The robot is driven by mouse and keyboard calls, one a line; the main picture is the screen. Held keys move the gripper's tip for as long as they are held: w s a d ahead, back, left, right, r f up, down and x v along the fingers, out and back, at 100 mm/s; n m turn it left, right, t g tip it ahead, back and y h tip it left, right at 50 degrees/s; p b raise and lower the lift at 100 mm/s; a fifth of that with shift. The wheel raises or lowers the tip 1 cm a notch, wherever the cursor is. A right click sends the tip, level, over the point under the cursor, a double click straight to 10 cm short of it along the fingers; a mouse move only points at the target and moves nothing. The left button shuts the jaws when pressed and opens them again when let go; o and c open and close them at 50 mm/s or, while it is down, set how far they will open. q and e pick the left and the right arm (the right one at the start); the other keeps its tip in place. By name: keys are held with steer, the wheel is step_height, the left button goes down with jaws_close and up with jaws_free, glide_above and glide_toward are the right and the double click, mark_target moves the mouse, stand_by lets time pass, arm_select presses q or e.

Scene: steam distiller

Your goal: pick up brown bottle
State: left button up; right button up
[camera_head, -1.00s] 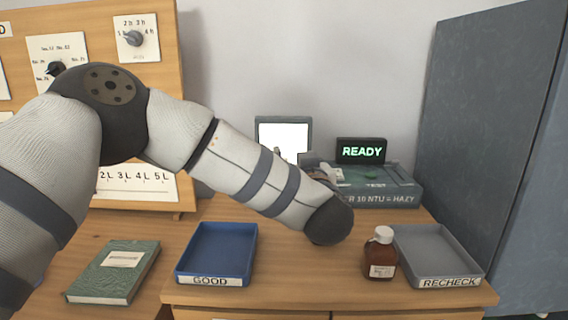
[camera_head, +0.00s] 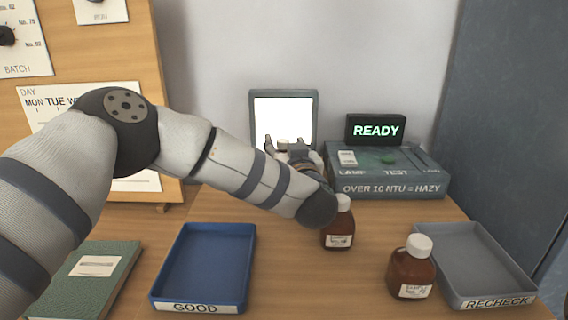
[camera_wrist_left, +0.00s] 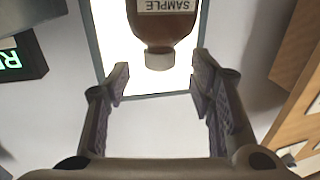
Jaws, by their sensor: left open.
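One brown bottle shows upside down in the left wrist view (camera_wrist_left: 165,22), with a white cap and a SAMPLE label, in front of the lit panel. My left gripper (camera_wrist_left: 158,78) is open, its fingertips apart on either side near the cap. In the head view the gripper (camera_head: 287,148) is in front of the panel; my wrist hides most of that bottle. A second brown bottle (camera_head: 338,237) stands below my wrist, its cap partly covered. A third (camera_head: 411,272) stands beside the grey tray. My right gripper is not in view.
A blue GOOD tray (camera_head: 157,296) is at front left and a grey RECHECK tray (camera_head: 518,283) at front right. A tester box (camera_head: 390,188) with a READY display (camera_head: 376,129) stands right of the lit panel (camera_head: 284,108). A green book (camera_head: 92,285) lies at left.

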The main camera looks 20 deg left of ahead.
mark_target(284, 143)
arm_select(q)
steer(key=w, duration=0.1)
steer(key=w+a, duration=0.1)
steer(key=f, duration=0.1)
steer(key=shift+w+a, duration=0.25)
steer(key=shift+w, duration=0.15)
steer(key=shift+w+a+r, duration=0.1)
steer(key=shift+w+r, duration=0.1)
steer(key=shift+r, duration=0.15)
jaws_close()
steer(key=shift+r, duration=0.1)
